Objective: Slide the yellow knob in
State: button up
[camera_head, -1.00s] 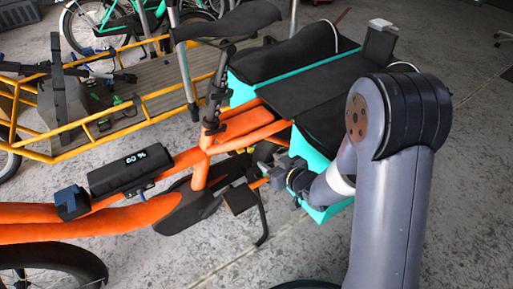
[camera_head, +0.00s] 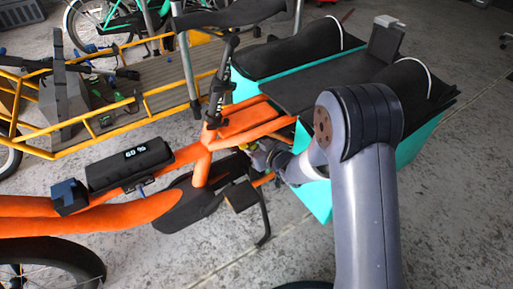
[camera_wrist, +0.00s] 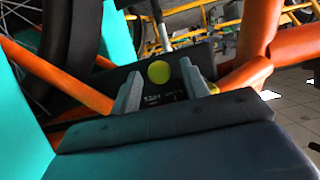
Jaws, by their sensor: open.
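The round yellow knob (camera_wrist: 159,72) shows in the wrist view on the face of a dark box (camera_wrist: 170,90) with small white lettering, set among orange frame tubes. My gripper (camera_wrist: 160,76) is open, with one grey finger on each side of the knob in the picture. The fingers look apart from the knob, and I cannot tell how far the tips are from the box. In the head view my gripper (camera_head: 256,154) is beside the orange bike frame (camera_head: 205,150), under the rear rack. A small yellow spot there may be the knob.
Teal panels (camera_head: 318,200) with black covers flank the rear of the bike, close to my arm. A black pedal (camera_head: 240,195) and kickstand hang below my gripper. A yellow-railed cargo bike (camera_head: 140,105) stands behind.

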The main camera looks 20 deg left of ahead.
grip_shut()
dwell(0.3)
jog(key=shift+d, duration=0.1)
jog(key=w+d, duration=0.1)
jog(key=w+d+p, duration=0.1)
jog(key=w, duration=0.1)
jog(key=shift+w+d+p, duration=0.15)
jog(key=shift+d+p, duration=0.15)
jog(key=shift+d, duration=0.05)
grip_release()
jog(key=shift+d+r, duration=0.1)
